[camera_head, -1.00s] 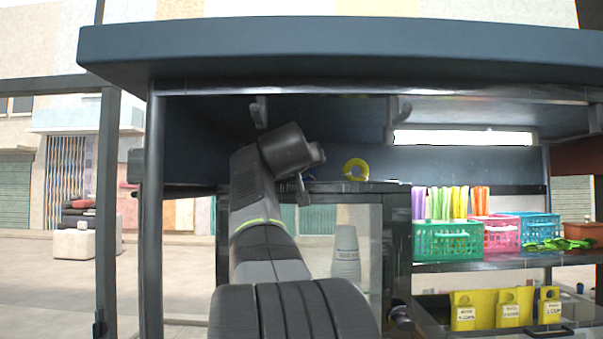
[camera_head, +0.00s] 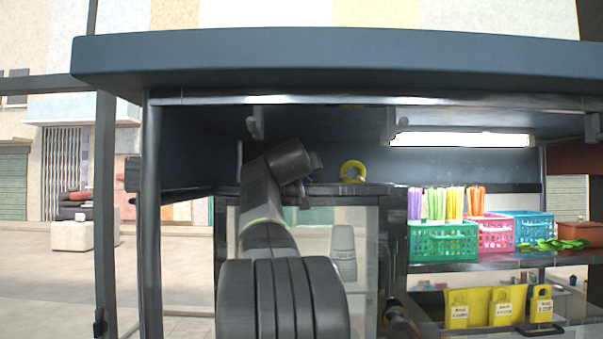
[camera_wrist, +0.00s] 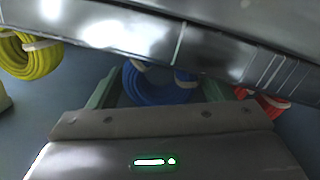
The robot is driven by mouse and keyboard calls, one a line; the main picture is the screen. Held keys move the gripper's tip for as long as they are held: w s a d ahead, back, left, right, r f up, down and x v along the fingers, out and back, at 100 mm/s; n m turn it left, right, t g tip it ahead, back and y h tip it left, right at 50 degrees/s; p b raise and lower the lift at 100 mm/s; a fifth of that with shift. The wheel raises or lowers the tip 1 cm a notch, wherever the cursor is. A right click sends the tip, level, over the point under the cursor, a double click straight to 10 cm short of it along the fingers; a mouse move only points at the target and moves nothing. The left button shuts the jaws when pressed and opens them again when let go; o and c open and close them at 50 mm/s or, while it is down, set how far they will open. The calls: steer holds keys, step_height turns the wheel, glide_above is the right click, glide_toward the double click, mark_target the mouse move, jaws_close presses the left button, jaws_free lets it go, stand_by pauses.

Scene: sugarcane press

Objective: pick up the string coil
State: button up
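A blue string coil (camera_wrist: 158,88) lies in the middle of the wrist view, partly hidden by a dark metal bar above and my gripper body below. A yellow string coil (camera_wrist: 28,56) is at the left and a red string coil (camera_wrist: 266,104) at the right, partly hidden. My gripper (camera_wrist: 172,90) is open, with a greenish finger on each side of the blue coil. I cannot tell whether they touch it. In the head view the yellow coil (camera_head: 352,164) stands right of my gripper (camera_head: 304,190), on top of the glass cabinet.
The dark roof (camera_head: 320,65) hangs low over my arm, with hooks (camera_head: 255,123) under it. The glass cabinet (camera_head: 300,225) has stacked cups (camera_head: 343,252) behind its pane. A green basket (camera_head: 443,242) and a pink basket (camera_head: 497,234) stand on the right shelf.

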steer(key=shift+w, duration=0.1)
steer(key=c, duration=0.7)
steer(key=shift+o, duration=0.2)
steer(key=shift+r, duration=0.5)
steer(key=s+d+b, duration=0.1)
steer(key=s+d, duration=0.1)
steer(key=s, duration=0.1)
steer(key=s+d+b, duration=0.1)
steer(key=s+d, duration=0.1)
steer(key=shift+s+f+b, duration=0.15)
steer(key=shift+s+b, duration=0.1)
steer(key=shift+b, duration=0.1)
steer(key=s+a+f+b, duration=0.1)
steer(key=s+b, duration=0.4)
steer(key=s, duration=0.9)
steer(key=shift+s+a+f, duration=0.2)
steer(key=shift+a+f, duration=0.15)
steer(key=shift+f, duration=0.05)
